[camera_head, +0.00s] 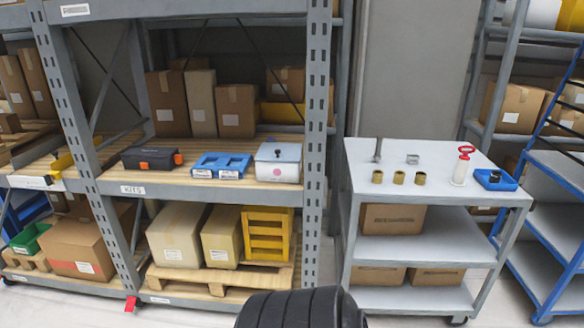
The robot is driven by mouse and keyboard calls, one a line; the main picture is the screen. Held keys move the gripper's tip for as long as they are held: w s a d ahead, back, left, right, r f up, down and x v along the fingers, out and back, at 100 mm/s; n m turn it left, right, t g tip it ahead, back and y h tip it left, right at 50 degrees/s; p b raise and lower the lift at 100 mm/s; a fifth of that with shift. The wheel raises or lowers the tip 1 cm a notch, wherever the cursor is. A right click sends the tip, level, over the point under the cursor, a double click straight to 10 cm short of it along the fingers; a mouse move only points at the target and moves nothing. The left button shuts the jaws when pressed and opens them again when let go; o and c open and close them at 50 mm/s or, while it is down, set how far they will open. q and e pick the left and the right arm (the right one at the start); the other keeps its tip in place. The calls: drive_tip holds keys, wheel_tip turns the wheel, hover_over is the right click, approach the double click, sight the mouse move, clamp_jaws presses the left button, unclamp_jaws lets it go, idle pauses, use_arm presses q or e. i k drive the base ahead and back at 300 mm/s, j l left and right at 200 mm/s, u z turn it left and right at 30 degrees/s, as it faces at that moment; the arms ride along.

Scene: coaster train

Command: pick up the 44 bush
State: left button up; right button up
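Three brass-coloured bushes stand in a row on the top of the grey cart (440,196): the left bush (377,177), the middle bush (399,178) and the right bush (420,179). They look alike in size, and no number is readable on them, so I cannot tell which is the 44. Neither of my grippers shows in the head view. A dark ribbed rounded part at the bottom middle may be mine.
Behind the bushes stand a grey metal tool (377,150) and a small metal block (412,159). To their right are a red-topped clear bottle (461,168) and a blue tray (496,180) with a black item.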

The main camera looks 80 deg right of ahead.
sight(377, 178)
drive_tip(key=z, duration=2.1)
drive_tip(key=l+z, duration=0.25)
drive_tip(key=l, duration=0.25)
drive_tip(key=l+z, duration=0.3)
drive_tip(key=l, duration=0.2)
drive_tip(key=i+l+z, duration=0.25)
drive_tip(key=l, duration=0.2)
drive_tip(key=k, duration=0.1)
